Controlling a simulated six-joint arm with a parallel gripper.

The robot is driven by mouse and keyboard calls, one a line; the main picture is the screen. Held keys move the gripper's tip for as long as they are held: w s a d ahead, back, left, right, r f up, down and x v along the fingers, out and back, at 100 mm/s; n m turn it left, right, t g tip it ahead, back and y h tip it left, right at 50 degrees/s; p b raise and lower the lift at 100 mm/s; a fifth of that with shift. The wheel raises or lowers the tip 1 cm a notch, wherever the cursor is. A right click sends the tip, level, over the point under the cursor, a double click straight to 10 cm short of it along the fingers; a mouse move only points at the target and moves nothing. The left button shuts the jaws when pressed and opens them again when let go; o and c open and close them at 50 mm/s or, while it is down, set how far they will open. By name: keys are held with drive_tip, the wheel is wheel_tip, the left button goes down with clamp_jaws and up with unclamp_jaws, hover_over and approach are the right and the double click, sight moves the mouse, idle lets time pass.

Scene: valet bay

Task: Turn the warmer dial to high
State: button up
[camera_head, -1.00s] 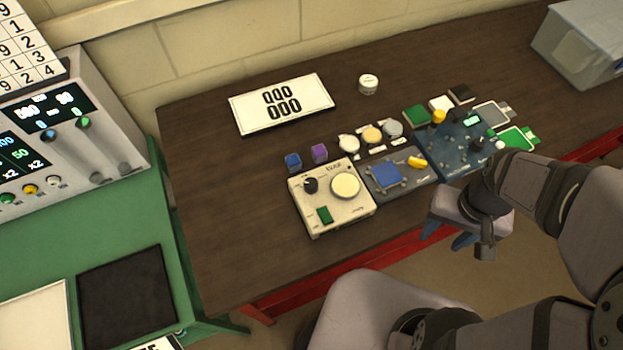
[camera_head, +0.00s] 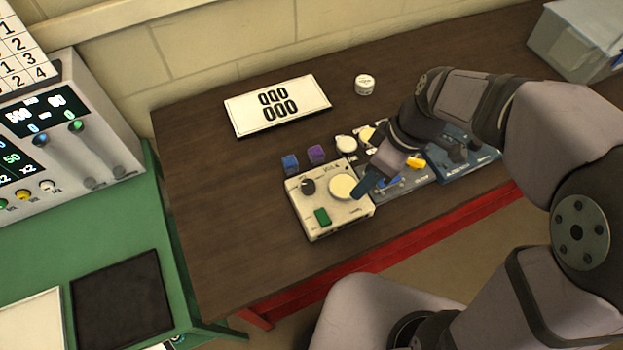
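The warmer (camera_head: 332,212) is a cream box on the dark table's front part. It has a black dial (camera_head: 308,187) at its upper left, a round pale plate (camera_head: 342,187) and a green switch (camera_head: 322,217). The dial's pointer setting is too small to read. My gripper (camera_head: 362,190) is just right of the round plate, pointing down and left, with blue fingertips near the warmer's right edge. The dial is clear of my gripper, to its left. Whether the fingers are open or shut is not clear, and contact with the warmer cannot be told.
Blue (camera_head: 290,163) and purple (camera_head: 317,153) cubes stand behind the warmer. A white number card (camera_head: 277,105) and a small white jar (camera_head: 364,85) lie farther back. My arm covers part of the blue boards to the right. The table left of the warmer is clear.

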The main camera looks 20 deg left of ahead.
sight(308, 184)
drive_tip(key=a+r+n+g+y, duration=0.1)
drive_tip(key=a+r+n, duration=0.1)
drive_tip(key=a+n, duration=0.6)
drive_tip(key=shift+m, duration=0.5)
drive_tip(key=shift+s+a+r+p+x, duration=0.15)
drive_tip(key=shift+p+x, duration=0.1)
drive_tip(key=shift+x, duration=1.05)
drive_tip(key=shift+s+a+p+x, duration=0.1)
drive_tip(key=shift+p+x, duration=0.15)
drive_tip(key=shift+x, duration=1.1)
drive_tip(key=shift+s+a+r+p+x, duration=0.15)
drive_tip(key=shift+p+x, duration=0.1)
drive_tip(key=shift+x, duration=1.05)
drive_tip(key=shift+f, duration=0.1)
drive_tip(key=c, duration=1)
drive_tip(key=shift+c, duration=0.2)
